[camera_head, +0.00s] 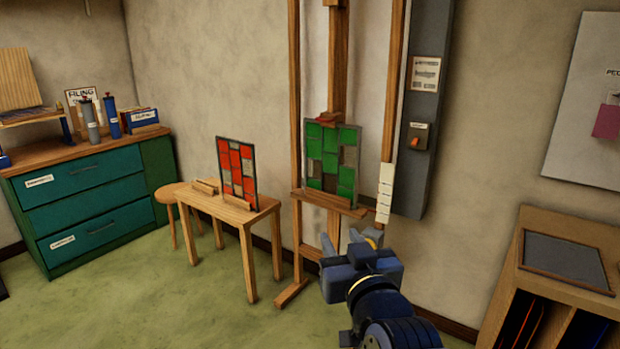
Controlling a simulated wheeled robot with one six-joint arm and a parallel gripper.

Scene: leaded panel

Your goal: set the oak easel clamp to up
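The wooden easel (295,120) stands against the back wall and holds a green leaded panel (316,160) upright on its ledge (335,203). A reddish-brown block (328,117) sits at the panel's top edge on the easel's centre post. A small reddish piece (368,211) shows at the ledge's right end. I cannot tell for certain which of these is the clamp, or its setting. My gripper (364,241) is in front of the easel's lower right, just below the ledge's right end in the picture. Its fingertips are partly hidden by its own body, and nothing is clearly held.
A small wooden table (215,203) left of the easel carries a red leaded panel (237,173). A grey wall column (430,110) with a red switch (415,142) is right of the easel. A wooden cabinet (575,228) stands at right. Green floor (200,310) is clear at left front.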

